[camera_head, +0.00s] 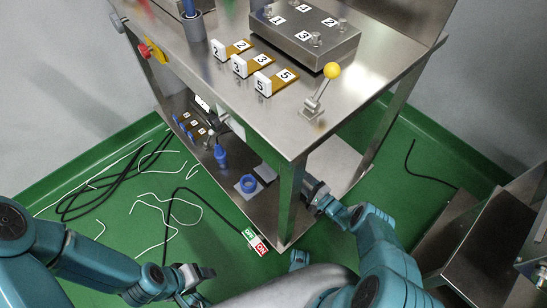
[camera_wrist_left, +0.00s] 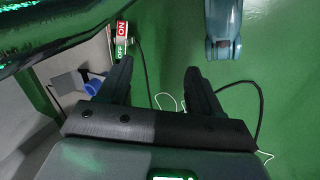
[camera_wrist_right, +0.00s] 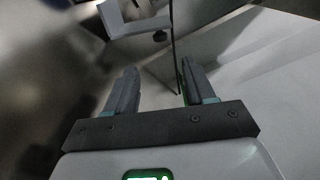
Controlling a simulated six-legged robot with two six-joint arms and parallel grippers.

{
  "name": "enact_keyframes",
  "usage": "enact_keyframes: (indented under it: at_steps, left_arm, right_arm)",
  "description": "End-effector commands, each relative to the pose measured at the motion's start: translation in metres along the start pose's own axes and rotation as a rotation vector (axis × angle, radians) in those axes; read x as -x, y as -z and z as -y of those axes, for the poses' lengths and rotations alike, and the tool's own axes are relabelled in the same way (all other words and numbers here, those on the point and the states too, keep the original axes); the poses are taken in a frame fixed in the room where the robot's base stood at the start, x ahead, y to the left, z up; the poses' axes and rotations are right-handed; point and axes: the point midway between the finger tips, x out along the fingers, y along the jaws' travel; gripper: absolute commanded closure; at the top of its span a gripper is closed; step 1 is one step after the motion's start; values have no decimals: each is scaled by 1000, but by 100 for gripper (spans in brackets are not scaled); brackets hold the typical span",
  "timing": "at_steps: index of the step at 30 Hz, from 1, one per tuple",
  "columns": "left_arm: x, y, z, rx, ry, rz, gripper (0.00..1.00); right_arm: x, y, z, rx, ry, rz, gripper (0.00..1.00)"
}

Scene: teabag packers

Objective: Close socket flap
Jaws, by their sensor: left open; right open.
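A blue round socket (camera_head: 249,183) on a pale base sits on the lower shelf of the steel table, near its front edge. A dark grey plate, which looks like its flap (camera_head: 266,172), stands beside it on the right; its exact angle is hard to tell. The blue socket (camera_wrist_left: 93,86) and a grey plate (camera_wrist_left: 68,82) also show in the left wrist view. My left gripper (camera_head: 205,285) is open and empty, low over the floor in front of the table. My right gripper (camera_wrist_right: 152,88) is open and empty under the tabletop, right of the front leg, apart from the socket.
The front table leg (camera_head: 288,205) stands between the socket and my right gripper. An ON/OFF sign (camera_head: 256,241) is at the shelf's front corner. A blue plug (camera_head: 221,155) is left of the socket. Cables (camera_head: 110,185) lie on the green floor at left.

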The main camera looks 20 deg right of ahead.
Motion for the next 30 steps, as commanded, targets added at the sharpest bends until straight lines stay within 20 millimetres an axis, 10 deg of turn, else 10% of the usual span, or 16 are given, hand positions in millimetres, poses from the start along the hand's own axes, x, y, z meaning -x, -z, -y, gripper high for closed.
enact_keyframes:
  at_steps: [18, 30]
  left_arm:
    - [-58, 14, 30, 33, 4, -33, 35]
    - [-65, 18, 35, 43, 5, -43, 35]
  right_arm:
    - [-134, 2, -5, 0, -1, 4, 46]
    - [-156, 1, 1, -2, -4, 3, 46]
